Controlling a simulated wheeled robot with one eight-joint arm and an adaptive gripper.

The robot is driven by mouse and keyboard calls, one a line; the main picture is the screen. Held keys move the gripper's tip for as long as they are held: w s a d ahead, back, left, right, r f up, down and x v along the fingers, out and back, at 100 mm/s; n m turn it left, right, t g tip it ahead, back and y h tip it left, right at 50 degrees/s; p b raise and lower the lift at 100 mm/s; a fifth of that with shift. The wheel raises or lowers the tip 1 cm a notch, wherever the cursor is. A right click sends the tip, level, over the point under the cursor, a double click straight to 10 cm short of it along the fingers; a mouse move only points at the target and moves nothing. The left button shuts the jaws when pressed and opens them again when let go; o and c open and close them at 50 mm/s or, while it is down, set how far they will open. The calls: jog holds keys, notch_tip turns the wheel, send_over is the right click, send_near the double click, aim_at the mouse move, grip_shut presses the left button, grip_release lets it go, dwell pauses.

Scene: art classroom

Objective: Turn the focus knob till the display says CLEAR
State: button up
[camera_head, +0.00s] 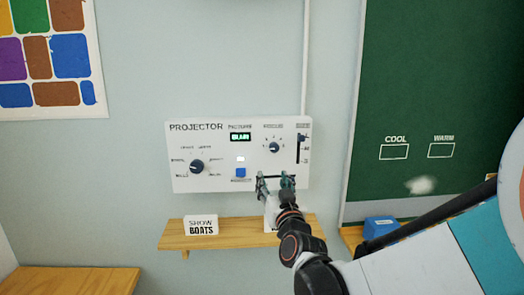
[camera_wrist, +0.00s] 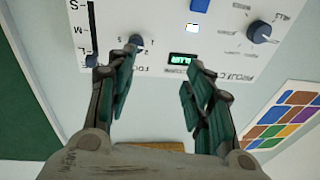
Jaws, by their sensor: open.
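The white projector panel (camera_head: 215,182) is on the wall. Its small display (camera_head: 240,137) has green letters that seem to read BLUR; it also shows upside down in the wrist view (camera_wrist: 183,59). The small dark focus knob (camera_head: 274,147) is right of the display, with scale marks around it. In the wrist view the focus knob (camera_wrist: 136,41) is just beyond the left fingertip. My gripper (camera_head: 275,181) is open and empty, in front of the panel's lower edge, below the knob in the picture. In the wrist view its fingers (camera_wrist: 160,68) are apart; contact with the knob cannot be told.
A larger knob (camera_head: 197,166), a blue button (camera_head: 240,172) and a slider (camera_head: 303,137) share the panel. A wooden shelf (camera_head: 238,236) below holds a SHOW BOATS block (camera_head: 201,226) and a white item partly behind my gripper. A green board (camera_head: 440,80) is right.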

aim_at(274, 150)
jog(key=w+r+m+t+h, duration=0.1)
jog(key=w, duration=0.4)
jog(key=w+d+r+m+t+h, duration=0.1)
jog(key=w+h, duration=0.1)
jog(key=w, duration=0.3)
jog(key=w+d+r+m+t+h, duration=0.1)
jog(key=w, duration=0.4)
jog(key=shift+w+d+r+m+h, duration=0.1)
jog(key=shift+w+d+m+h, duration=0.05)
jog(key=shift+w+m+h, duration=0.2)
jog(key=shift+c, duration=0.2)
jog(key=c, duration=1)
